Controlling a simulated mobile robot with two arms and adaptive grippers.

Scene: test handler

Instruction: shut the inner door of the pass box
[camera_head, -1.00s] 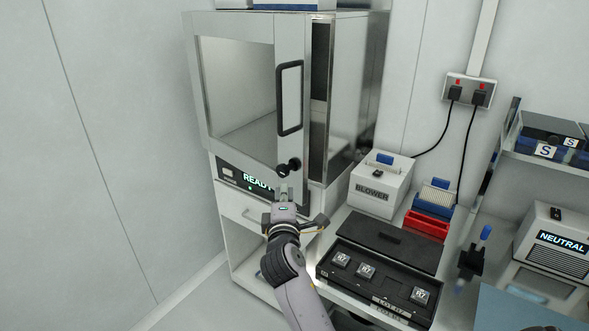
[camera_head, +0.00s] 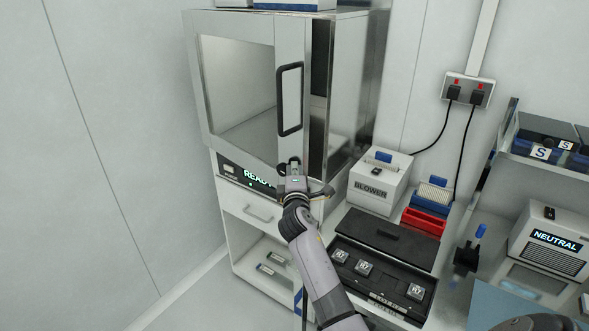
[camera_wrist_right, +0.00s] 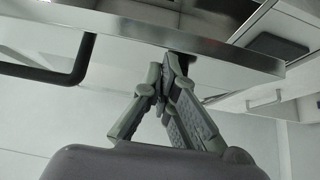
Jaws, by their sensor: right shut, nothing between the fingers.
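The pass box (camera_head: 350,75) is a tall steel cabinet at upper left of centre in the head view. Its inner door (camera_head: 291,45) has a clear window and a black bar handle (camera_head: 290,100). A narrow dark strip shows along the door's right edge; whether the door is fully seated cannot be told. My right gripper (camera_head: 291,163) is shut and empty at the door's lower right corner, below the handle, hiding the black knob there. In the right wrist view its fingertips (camera_wrist_right: 173,60) meet near the door's bottom edge (camera_wrist_right: 150,32); contact is unclear. My left gripper is not in view.
Under the pass box are a lit READY panel (camera_head: 258,178), a drawer (camera_head: 250,207) and a low shelf. To the right stand a BLOWER box (camera_head: 375,190), a red tray (camera_head: 422,221) and a black case (camera_head: 385,238) on a bench. The floor at left is clear.

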